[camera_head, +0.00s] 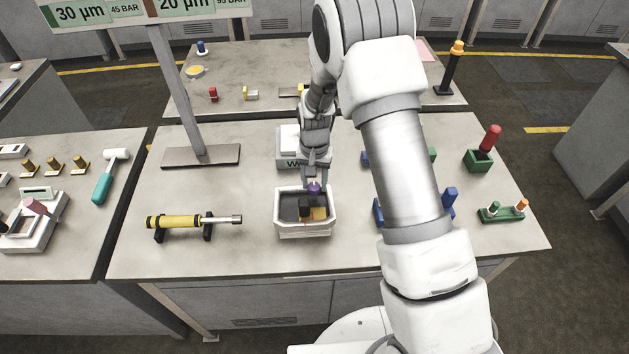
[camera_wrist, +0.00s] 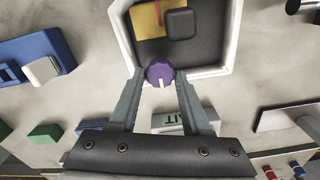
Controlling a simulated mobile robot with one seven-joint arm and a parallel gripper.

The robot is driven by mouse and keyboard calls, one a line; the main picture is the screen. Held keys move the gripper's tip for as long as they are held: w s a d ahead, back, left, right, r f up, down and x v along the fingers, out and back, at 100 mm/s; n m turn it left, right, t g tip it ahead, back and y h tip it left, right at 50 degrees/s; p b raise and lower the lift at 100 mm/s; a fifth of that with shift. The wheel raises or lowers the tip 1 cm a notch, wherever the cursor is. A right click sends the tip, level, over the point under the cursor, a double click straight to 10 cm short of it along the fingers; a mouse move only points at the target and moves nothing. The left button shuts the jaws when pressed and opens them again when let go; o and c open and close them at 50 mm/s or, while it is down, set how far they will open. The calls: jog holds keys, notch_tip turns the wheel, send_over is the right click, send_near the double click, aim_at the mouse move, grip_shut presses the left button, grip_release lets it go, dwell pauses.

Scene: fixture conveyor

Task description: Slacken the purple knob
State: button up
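The purple knob (camera_wrist: 161,75) is round, with a white mark on its rim pointing to the bottom of the wrist view. In the head view the knob (camera_head: 314,187) shows as a small purple spot at the fingertips, over the white-rimmed tray (camera_head: 304,232). My gripper (camera_wrist: 160,76) has one finger on each side of the knob, with both tips very close to it. I cannot tell whether they touch it or a thin gap remains. In the head view my gripper (camera_head: 315,181) reaches down from behind the tray. What bears the knob is mostly hidden.
The tray holds a dark block and a yellow block (camera_head: 320,214). A white device (camera_head: 287,146) stands close behind it. A yellow cylinder (camera_head: 174,222) lies on a stand at left. Blue and green fixtures stand at right, partly behind my arm. Bare table lies around the tray's left side.

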grip_shut()
jog(key=shift+f+n+b, duration=0.1)
jog(key=shift+n+b, duration=0.2)
jog(key=shift+b, duration=0.1)
jog(key=shift+f+n+b, duration=0.1)
jog(key=shift+n+b, duration=0.75)
jog(key=shift+n, duration=0.15)
jog(key=n+b, duration=0.2)
jog(key=n, duration=0.1)
jog(key=shift+a+n, duration=0.1)
jog(key=shift+n, duration=0.2)
jog(key=n+b, duration=0.1)
jog(key=n, duration=0.2)
jog(key=shift+a+r+n+b, duration=0.15)
jog(key=shift+n+b, duration=0.4)
jog(key=shift+n, duration=1.15)
jog(key=shift+s, duration=0.1)
